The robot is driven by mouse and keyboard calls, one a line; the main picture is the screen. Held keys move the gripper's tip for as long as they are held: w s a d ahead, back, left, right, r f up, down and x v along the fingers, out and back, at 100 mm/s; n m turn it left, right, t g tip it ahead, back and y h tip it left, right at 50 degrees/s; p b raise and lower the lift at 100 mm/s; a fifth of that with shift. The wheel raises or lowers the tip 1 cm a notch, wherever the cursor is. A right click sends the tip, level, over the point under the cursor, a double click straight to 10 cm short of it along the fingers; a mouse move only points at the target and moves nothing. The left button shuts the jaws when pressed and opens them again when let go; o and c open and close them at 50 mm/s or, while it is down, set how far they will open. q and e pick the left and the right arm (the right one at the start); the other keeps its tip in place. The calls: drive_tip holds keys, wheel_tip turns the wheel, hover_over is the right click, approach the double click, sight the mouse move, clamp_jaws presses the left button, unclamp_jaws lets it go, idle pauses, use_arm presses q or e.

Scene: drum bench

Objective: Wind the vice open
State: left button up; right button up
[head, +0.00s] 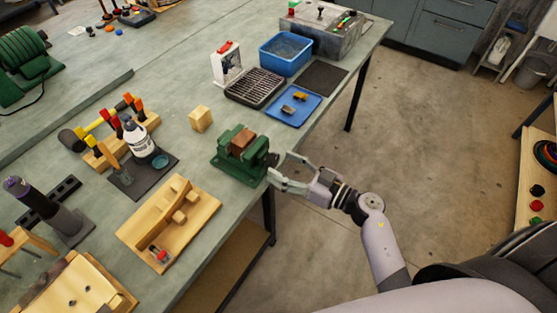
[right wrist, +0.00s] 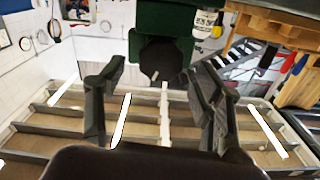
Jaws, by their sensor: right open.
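The green vice (head: 228,167) stands at the bench's front edge, with a brown block (head: 243,141) between its jaws. My right gripper (head: 273,171) is open at the vice's front end, over the bench edge. In the right wrist view the vice's green body (right wrist: 165,20) is at the top, and its dark round screw head (right wrist: 163,62) lies between the spread fingers (right wrist: 155,68). The fingers appear apart from it on both sides. A pale upright strip shows below the screw head; I cannot tell whether it is the handle bar. My left gripper is not in view.
A wooden fixture (head: 193,215) lies left of the vice, and a small wooden cube (head: 201,118) stands behind it. A black grate (head: 254,88) and a blue tray (head: 292,106) are farther along the bench. The floor (head: 400,140) to the right is open.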

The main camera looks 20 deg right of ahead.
drive_tip(key=shift+x, duration=1.2)
drive_tip(key=shift+c, duration=0.4)
drive_tip(key=c, duration=1.1)
